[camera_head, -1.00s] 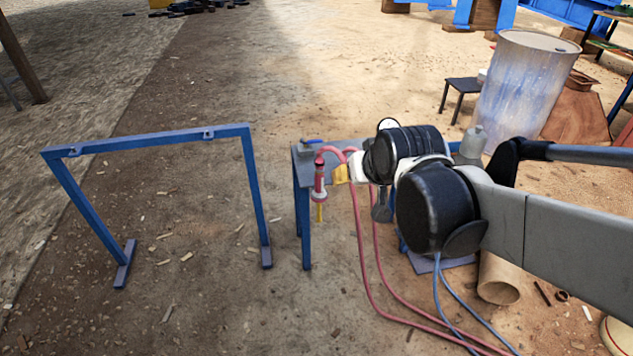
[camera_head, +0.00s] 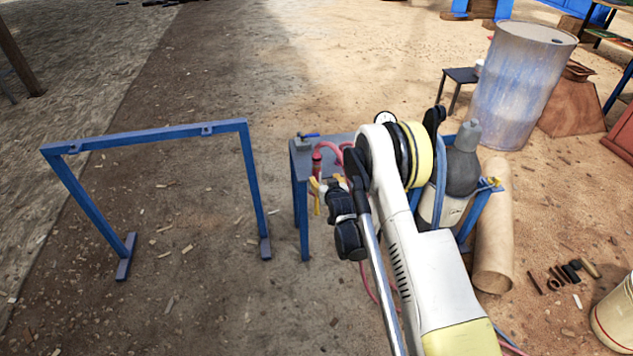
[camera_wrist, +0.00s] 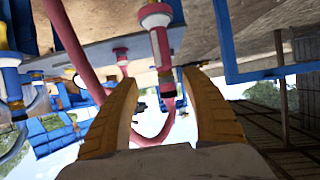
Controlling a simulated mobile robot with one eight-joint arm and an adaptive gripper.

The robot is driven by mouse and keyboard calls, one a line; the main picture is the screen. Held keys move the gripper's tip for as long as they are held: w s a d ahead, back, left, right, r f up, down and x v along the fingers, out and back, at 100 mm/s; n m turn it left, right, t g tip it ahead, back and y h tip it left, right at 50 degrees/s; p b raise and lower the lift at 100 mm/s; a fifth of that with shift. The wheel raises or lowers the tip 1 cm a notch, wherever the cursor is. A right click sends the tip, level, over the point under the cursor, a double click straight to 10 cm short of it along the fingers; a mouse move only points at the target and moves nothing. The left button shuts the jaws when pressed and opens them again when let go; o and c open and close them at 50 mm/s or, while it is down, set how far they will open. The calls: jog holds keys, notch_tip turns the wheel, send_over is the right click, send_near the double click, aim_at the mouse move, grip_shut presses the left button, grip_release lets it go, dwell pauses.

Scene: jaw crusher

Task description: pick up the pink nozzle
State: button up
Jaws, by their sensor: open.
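The pink nozzle (camera_head: 317,162) hangs upright at the left edge of a small blue-legged stand in the head view, its lower part covered by my gripper. In the wrist view, which looks upside down, the pink nozzle (camera_wrist: 160,45) shows a white collar and dark bands. My gripper (camera_wrist: 160,80) is open, its two yellow fingers apart on either side of the nozzle's line in the picture. I cannot tell whether the nozzle is fully between them in depth; no contact shows. In the head view my gripper (camera_head: 324,185) is small and partly hidden by my arm.
A pink hose (camera_wrist: 80,50) loops near the fingers. The stand's grey top (camera_head: 305,160) is beside the nozzle. A blue frame (camera_head: 150,137) stands left; a dark grey bottle (camera_head: 462,170), a tan pipe (camera_head: 494,240) and a drum (camera_head: 520,90) are right. The ground between frame and stand is open.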

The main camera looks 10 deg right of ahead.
aim_at(318, 175)
jog(key=w+f+b, duration=0.1)
jog(key=w, duration=0.1)
jog(key=w+f, duration=0.2)
jog(key=shift+w+f+b, duration=0.15)
jog(key=shift+f+b, duration=0.15)
jog(key=shift+b, duration=0.05)
jog(key=b+x, duration=0.2)
jog(key=x, duration=0.3)
jog(key=shift+w+a+r+b, duration=0.15)
jog(key=shift+a+r+b, duration=0.15)
jog(key=shift+a+b, duration=0.1)
jog(key=shift+w, duration=0.5)
grip_shut()
